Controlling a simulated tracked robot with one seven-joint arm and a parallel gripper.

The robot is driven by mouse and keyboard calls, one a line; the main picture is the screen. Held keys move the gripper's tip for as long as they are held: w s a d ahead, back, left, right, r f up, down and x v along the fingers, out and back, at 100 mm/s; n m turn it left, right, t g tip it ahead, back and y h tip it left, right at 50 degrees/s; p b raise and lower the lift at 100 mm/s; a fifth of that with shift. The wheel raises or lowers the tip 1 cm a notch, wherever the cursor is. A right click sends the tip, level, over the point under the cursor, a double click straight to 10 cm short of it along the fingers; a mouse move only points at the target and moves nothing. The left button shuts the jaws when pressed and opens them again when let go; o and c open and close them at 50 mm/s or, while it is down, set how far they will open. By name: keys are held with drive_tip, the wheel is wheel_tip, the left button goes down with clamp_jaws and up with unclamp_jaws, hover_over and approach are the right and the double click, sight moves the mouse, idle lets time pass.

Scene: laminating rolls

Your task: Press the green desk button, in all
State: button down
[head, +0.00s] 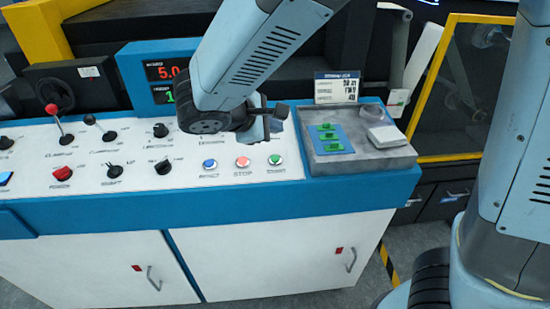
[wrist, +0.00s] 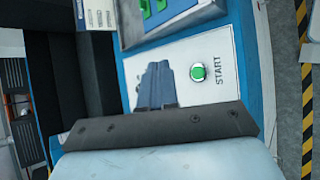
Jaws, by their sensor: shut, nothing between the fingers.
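The green button (head: 275,160) is a small round push button in a pale ring on the white sloping desk, at the right end of a row. In the wrist view the green button (wrist: 198,72) sits beside the word START. My gripper (head: 274,122) is shut and empty, above and behind the green button in the head view, apart from it. In the wrist view a dark bar of my gripper crosses the lower part, and the button shows clear beyond it.
A red stop button (head: 242,162) and a blue button (head: 209,164) are left of the green one. A grey tray (head: 350,163) with green blocks stands close on the right. Levers and knobs fill the left. A display (head: 160,75) stands behind.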

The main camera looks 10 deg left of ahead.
sight(275, 159)
drive_tip(key=shift+w+a+f, duration=0.1)
drive_tip(key=shift+w+f, duration=0.15)
drive_tip(key=shift+f, duration=1.05)
drive_tip(key=shift+w+f, duration=0.2)
drive_tip(key=shift+f, duration=1.1)
drive_tip(key=shift+w+a+f, duration=0.1)
drive_tip(key=shift+w+f, duration=0.15)
drive_tip(key=shift+f, duration=1.05)
